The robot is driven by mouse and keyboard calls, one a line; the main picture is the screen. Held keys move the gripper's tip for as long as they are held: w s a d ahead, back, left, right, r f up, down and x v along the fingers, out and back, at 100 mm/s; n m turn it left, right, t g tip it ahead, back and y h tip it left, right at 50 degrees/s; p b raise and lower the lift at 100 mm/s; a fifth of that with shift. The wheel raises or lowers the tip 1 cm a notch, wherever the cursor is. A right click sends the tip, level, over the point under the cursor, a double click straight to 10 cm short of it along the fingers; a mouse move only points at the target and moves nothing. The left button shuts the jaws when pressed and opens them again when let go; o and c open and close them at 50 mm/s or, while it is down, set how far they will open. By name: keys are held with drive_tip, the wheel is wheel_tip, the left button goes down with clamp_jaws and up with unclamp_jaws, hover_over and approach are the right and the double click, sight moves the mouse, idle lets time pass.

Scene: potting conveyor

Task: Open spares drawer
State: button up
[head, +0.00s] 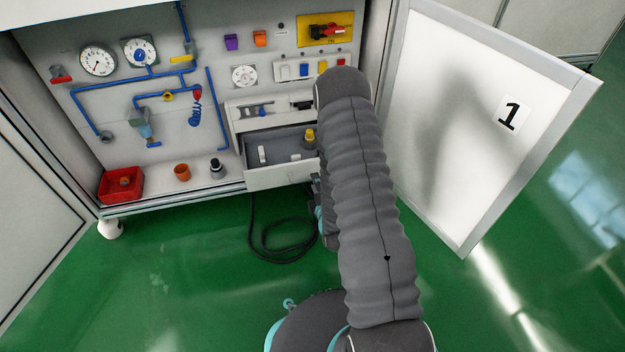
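The spares drawer (277,177) is in the lower right of the cabinet in the head view. It is pulled out, and its grey inside shows from above. In it are a white upright piece (262,154), a small white piece (295,157) and a yellow-topped dark piece (309,138). The drawer's right end is hidden behind my arm. My gripper is mostly hidden behind my arm; only a dark part (316,187) shows beside the right end of the drawer front. I cannot tell whether it touches the drawer or whether its fingers are open.
A shelf (240,112) with small parts is above the drawer. A red bin (121,185), orange cup (182,172) and dark-topped fitting (217,168) stand on the cabinet floor. The open door (470,110) marked 1 is at right. A black cable (283,250) lies on the green floor.

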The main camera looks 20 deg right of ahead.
drive_tip(key=shift+v, duration=2.2)
